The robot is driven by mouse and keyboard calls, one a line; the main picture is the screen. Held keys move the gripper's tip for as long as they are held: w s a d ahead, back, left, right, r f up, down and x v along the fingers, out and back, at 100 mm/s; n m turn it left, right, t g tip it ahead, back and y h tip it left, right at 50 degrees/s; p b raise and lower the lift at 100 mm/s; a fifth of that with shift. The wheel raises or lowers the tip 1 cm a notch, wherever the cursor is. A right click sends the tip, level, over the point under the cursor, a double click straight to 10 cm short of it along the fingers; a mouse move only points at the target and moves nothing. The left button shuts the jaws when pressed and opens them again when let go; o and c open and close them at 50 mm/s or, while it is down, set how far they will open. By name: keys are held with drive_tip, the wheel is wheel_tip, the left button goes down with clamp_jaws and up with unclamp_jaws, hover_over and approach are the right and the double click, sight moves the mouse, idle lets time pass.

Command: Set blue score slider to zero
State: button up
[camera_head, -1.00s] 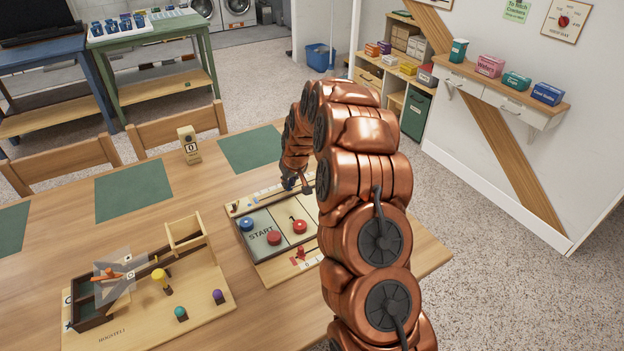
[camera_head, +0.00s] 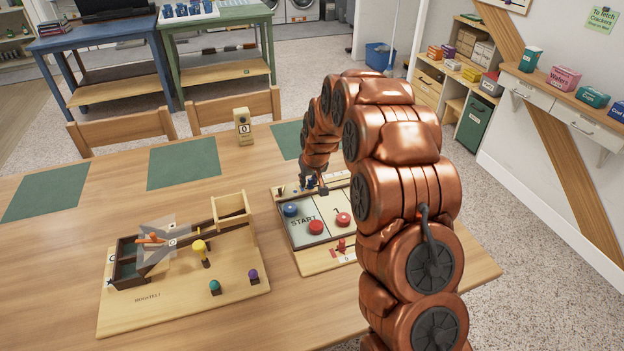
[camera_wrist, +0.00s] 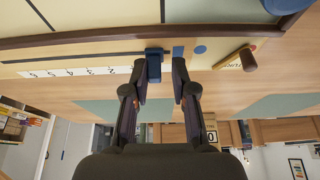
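The game board (camera_head: 306,264) lies on the table, with a START panel, pucks and score strips along its edges. My gripper (camera_head: 318,188) is low over its far edge, beyond the blue puck (camera_head: 291,209). In the wrist view, the blue score slider (camera_wrist: 153,66) stands between the fingers of my gripper (camera_wrist: 161,78). The numbered scale (camera_wrist: 75,72) runs off to the left, upside down. The mark under the slider is hidden.
A wooden peg (camera_wrist: 240,60) stands right of the slider. The red slider (camera_head: 341,245) is on the board's near edge. A bagatelle game (camera_head: 180,300) is to the left, a small zero counter (camera_head: 243,127) behind. Bare table lies between the two games.

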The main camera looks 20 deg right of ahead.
drive_tip(key=o, duration=0.3)
drive_tip(key=shift+a, duration=0.1)
drive_tip(key=shift+r, duration=0.1)
drive_tip(key=shift+v, duration=5.85)
drive_tip(key=shift+s+r, duration=0.1)
drive_tip(key=shift+s, duration=0.05)
